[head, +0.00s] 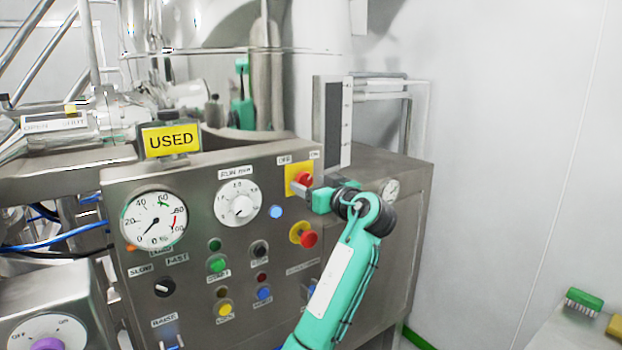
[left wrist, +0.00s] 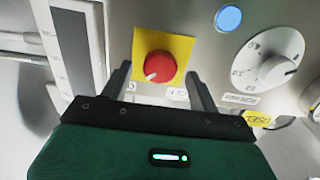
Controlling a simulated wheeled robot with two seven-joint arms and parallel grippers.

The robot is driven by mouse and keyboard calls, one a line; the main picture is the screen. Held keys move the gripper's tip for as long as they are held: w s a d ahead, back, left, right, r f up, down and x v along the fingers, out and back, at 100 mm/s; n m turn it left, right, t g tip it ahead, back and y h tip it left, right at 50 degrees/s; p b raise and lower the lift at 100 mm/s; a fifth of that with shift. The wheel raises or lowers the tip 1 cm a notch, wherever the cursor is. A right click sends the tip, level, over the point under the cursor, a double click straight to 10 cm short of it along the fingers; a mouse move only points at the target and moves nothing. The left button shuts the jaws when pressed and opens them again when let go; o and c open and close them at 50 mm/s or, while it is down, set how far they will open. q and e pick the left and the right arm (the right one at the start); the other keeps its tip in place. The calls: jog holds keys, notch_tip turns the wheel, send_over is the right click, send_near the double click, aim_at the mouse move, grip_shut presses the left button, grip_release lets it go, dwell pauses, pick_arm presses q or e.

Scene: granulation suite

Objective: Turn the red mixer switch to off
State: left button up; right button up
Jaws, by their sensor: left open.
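The red mixer switch (head: 303,180) is a round knob on a yellow plate (head: 293,170) at the upper right of the steel control panel. An OFF label (head: 284,160) is above its left side and an ON label (head: 314,154) above its right. My left gripper (head: 307,191) is at the switch and partly covers it. In the left wrist view, the red knob (left wrist: 156,67) shows between the open fingers of my left gripper (left wrist: 158,73), with no clear contact. Its pale mark points toward the ON-side label (left wrist: 131,87). My right gripper is not in view.
Below the switch is a red button (head: 308,239) on a yellow base. A blue button (head: 276,212) and a white dial (head: 238,204) are to the left. A yellow USED sign (head: 171,139) stands on the panel's top edge.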

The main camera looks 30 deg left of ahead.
pick_arm(q)
jog(key=shift+w+a, duration=0.15)
jog(key=shift+a, duration=0.2)
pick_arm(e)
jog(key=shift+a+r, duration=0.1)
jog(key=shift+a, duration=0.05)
pick_arm(q)
jog(key=shift+c, duration=0.4)
